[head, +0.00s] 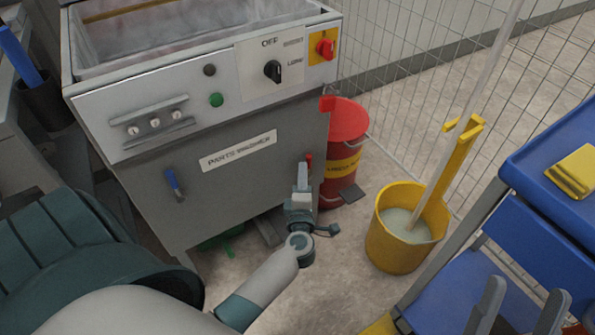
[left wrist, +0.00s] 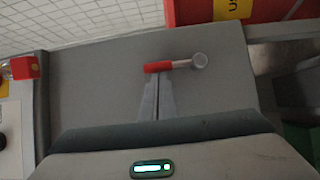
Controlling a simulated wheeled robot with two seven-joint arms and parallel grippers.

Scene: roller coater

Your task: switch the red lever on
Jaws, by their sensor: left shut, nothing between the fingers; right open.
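The red lever (head: 309,161) is on the lower right of the grey parts washer's front. In the left wrist view, the red lever (left wrist: 158,67) shows a red grip joined by a metal stem to a round grey pivot. My left gripper (head: 303,167) is shut and empty, its fingertips right by the lever. In the left wrist view, the left gripper's tips (left wrist: 156,78) meet the edge of the red grip; I cannot tell whether they touch. My right gripper (head: 520,305) is open and empty at the lower right, in front of the blue cart.
A blue lever (head: 174,185) is on the washer's left side. A red knob (head: 325,47) and a black dial (head: 273,71) sit on the panel above. A red drum (head: 344,120) stands beside the washer. A yellow mop bucket (head: 385,250) and blue cart (head: 530,150) are right.

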